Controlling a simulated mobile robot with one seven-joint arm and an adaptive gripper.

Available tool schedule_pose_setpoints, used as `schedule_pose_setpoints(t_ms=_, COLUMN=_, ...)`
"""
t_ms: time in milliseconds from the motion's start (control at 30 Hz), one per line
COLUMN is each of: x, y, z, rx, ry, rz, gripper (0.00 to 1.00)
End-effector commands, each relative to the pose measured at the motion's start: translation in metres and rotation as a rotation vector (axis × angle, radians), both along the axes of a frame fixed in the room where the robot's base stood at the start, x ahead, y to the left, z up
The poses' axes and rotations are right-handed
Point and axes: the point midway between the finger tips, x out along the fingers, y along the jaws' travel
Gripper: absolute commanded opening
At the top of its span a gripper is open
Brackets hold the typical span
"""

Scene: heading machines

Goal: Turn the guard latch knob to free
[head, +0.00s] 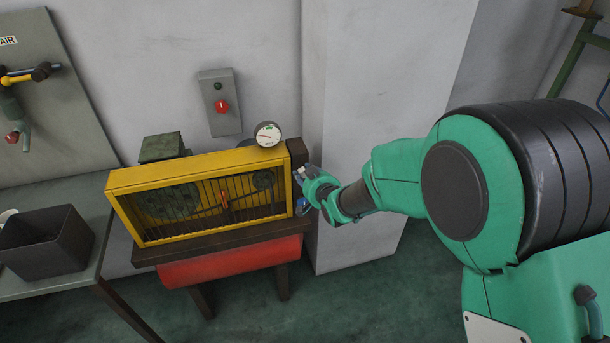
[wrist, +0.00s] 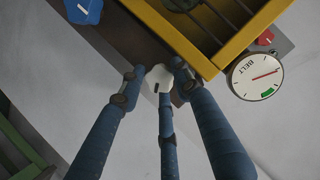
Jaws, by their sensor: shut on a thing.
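The yellow guard (head: 200,162) with dark bars stands on a dark bench top, and a corner of it shows in the wrist view (wrist: 152,12). A pale round knob with a dark mark, the guard latch knob (wrist: 157,76), sits on the dark strip beside the guard's end. My gripper (wrist: 157,70) is shut on this knob, with fingers on both sides and a third finger in front. In the head view my gripper (head: 302,177) is at the guard's right end and mostly hides the knob. Which position the knob's mark stands for cannot be read.
A blue knob (wrist: 85,10) is on the same dark strip, apart from my fingers. The BELT dial (head: 268,134) stands on the guard's top right. A red switch (head: 222,106) is on the wall box. A pale pillar (head: 375,70) rises close behind my arm. A dark bin (head: 45,245) is at left.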

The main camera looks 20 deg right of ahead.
Motion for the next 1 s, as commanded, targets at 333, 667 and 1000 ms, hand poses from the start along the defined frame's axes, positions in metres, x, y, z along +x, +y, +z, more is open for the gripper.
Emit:
schedule_pose_setpoints(t_ms=333, x=0.0070, y=-0.0038, z=0.0162, rx=0.246, ry=-0.021, rz=0.002, gripper=0.06)
schedule_pose_setpoints(t_ms=667, x=0.0072, y=-0.0057, z=0.0146, rx=0.461, ry=-0.022, rz=0.002, gripper=0.06)
schedule_pose_setpoints(t_ms=1000, x=0.0074, y=-0.0071, z=0.0131, rx=0.542, ry=-0.025, rz=0.001, gripper=0.06)
